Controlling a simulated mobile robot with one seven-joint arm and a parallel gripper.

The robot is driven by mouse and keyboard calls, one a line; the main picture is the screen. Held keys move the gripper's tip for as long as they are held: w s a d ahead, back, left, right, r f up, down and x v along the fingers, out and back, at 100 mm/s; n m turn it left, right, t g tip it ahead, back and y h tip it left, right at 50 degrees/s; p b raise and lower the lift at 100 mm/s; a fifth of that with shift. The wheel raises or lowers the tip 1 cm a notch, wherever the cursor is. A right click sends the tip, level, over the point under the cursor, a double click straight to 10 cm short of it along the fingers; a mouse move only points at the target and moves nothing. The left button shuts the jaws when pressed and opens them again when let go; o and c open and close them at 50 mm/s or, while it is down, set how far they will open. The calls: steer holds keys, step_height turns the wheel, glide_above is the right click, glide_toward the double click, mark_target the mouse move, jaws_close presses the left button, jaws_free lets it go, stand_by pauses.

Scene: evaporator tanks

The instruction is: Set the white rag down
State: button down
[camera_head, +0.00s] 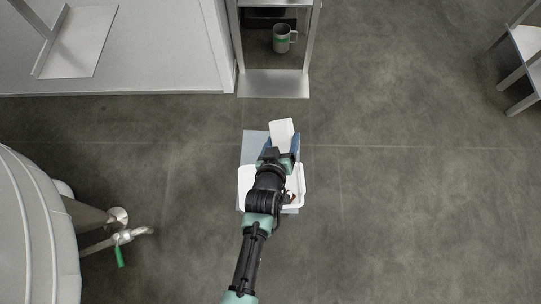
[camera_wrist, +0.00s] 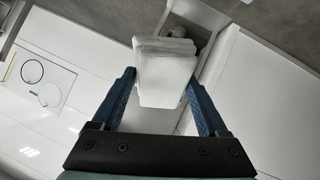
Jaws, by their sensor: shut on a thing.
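The white rag (camera_wrist: 166,72) is a folded, ribbed block between the two blue fingers of my gripper (camera_wrist: 162,88) in the wrist view. The fingers are shut on its sides, and it sticks out beyond their tips. In the head view the white rag (camera_head: 282,131) shows past the end of my gripper (camera_head: 282,145), at the far edge of a grey stand (camera_head: 254,143). How high it is above the stand, I cannot tell.
A white tray (camera_head: 245,179) sits on the stand under my arm, with a small brownish thing partly hidden in it. A metal mug (camera_head: 282,38) with a green band stands in a steel frame beyond. A tank valve (camera_head: 122,238) is at lower left. Open floor lies right.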

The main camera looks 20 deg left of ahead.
steer(key=s+a+f+g+b, duration=0.2)
steer(key=f+b, duration=0.7)
steer(key=f, duration=0.2)
steer(key=s+a+f+g+b, duration=0.2)
steer(key=f+g+b, duration=0.1)
steer(key=f+b, duration=0.6)
steer(key=s+a+f+m+g+y+b, duration=0.1)
steer(key=s+f+g+b, duration=0.1)
steer(key=f+b, duration=0.7)
steer(key=shift+s+a+f+g, duration=0.1)
steer(key=shift+s+a+f, duration=0.05)
steer(key=shift+f, duration=0.5)
steer(key=shift+s+a+f+g, duration=0.1)
steer(key=shift+f, duration=0.5)
steer(key=shift+s+a+f+g, duration=0.1)
steer(key=shift+s+a+f, duration=0.05)
steer(key=shift+f, duration=0.5)
steer(key=shift+r, duration=0.1)
jaws_free()
steer(key=p+v, duration=0.8)
steer(key=v, duration=0.4)
